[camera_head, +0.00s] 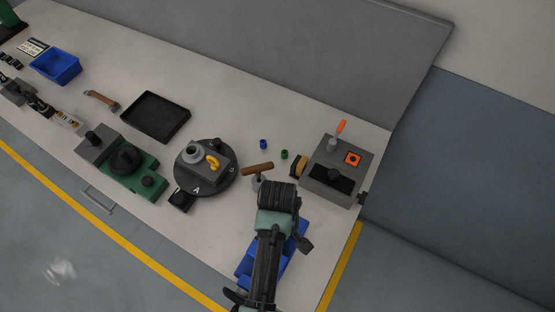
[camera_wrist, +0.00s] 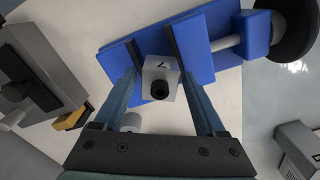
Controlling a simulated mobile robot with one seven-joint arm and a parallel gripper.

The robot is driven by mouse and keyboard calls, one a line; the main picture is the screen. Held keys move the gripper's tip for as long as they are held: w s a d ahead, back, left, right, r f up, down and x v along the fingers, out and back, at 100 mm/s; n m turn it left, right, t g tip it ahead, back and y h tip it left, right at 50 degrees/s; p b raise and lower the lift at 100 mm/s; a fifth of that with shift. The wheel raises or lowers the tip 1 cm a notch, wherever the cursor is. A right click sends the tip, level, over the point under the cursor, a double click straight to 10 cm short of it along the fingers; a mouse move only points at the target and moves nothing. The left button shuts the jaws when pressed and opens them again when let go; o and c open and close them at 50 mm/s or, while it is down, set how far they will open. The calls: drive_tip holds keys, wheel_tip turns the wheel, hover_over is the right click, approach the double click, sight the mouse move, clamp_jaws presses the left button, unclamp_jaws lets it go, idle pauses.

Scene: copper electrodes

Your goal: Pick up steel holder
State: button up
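The steel holder looks to be the small light-grey block (camera_wrist: 160,80) with a dark mark and a round black hole or knob on its face. In the wrist view it sits at the edge of a blue fixture (camera_wrist: 200,42), between the fingers of my gripper (camera_wrist: 158,82). The fingers are spread on either side of it, and a gap shows at the left finger. Whether the right finger touches it is unclear. In the head view my arm hides the holder and the fingertips, and parts of the blue fixture (camera_head: 250,262) show beside the arm.
A grey box with an orange-tipped lever (camera_head: 335,170) stands to the right. A brown-handled tool (camera_head: 258,168) is close to my arm. A round dark turntable (camera_head: 205,187), a green machine (camera_head: 120,160) and a black tray (camera_head: 155,116) lie further left. The bench's front edge is close.

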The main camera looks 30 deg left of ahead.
clamp_jaws()
idle(1.2)
